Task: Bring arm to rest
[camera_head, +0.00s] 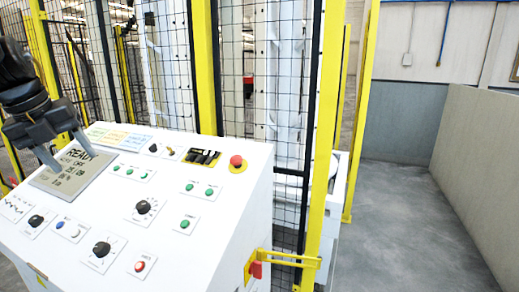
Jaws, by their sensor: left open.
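My left gripper (68,158) comes in from the left edge and hangs over the upper left of the white control panel (200,240). I cannot tell whether the fingertips touch the panel. A red emergency button (236,162) stands at the panel's upper right, with black knobs (147,206) and green buttons (188,224) below. My right gripper is not in view.
A black mesh fence with yellow posts (324,130) stands right behind the panel. A yellow bracket with a red handle (256,270) is at the panel's right side. Open grey floor (410,220) lies to the right, bounded by a low wall (480,150).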

